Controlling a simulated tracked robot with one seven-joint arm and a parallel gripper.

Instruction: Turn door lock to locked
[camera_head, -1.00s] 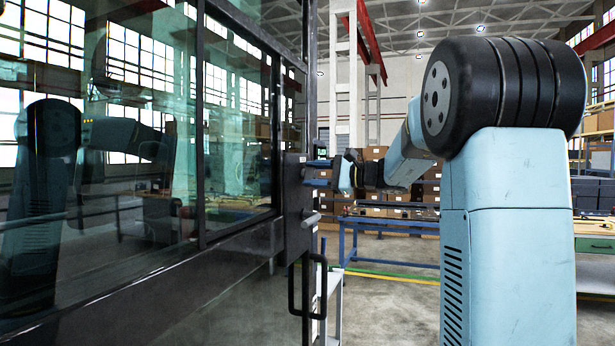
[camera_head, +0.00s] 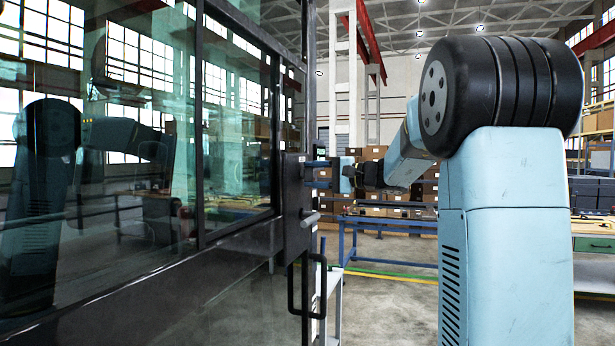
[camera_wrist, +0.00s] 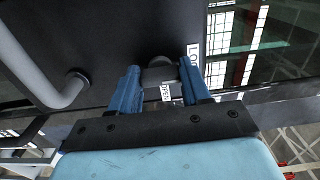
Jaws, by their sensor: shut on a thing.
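The door lock is a dark round knob (camera_wrist: 160,71) on a black plate (camera_head: 294,205) on the glazed door. In the wrist view my gripper (camera_wrist: 160,76) has one blue finger on each side of the knob and is shut on it. A white label starting with "LO" (camera_wrist: 193,57) is partly hidden by the right finger. A second small label (camera_wrist: 166,93) shows between the fingers, its text hard to read. In the head view my gripper (camera_head: 318,173) reaches the plate from the right, and the knob is hidden there.
A grey lever handle (camera_wrist: 73,87) sits left of the knob in the wrist view and just below my gripper in the head view (camera_head: 310,220). A black pull handle (camera_head: 322,290) hangs lower. A blue-framed table (camera_head: 385,222) and boxes stand behind.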

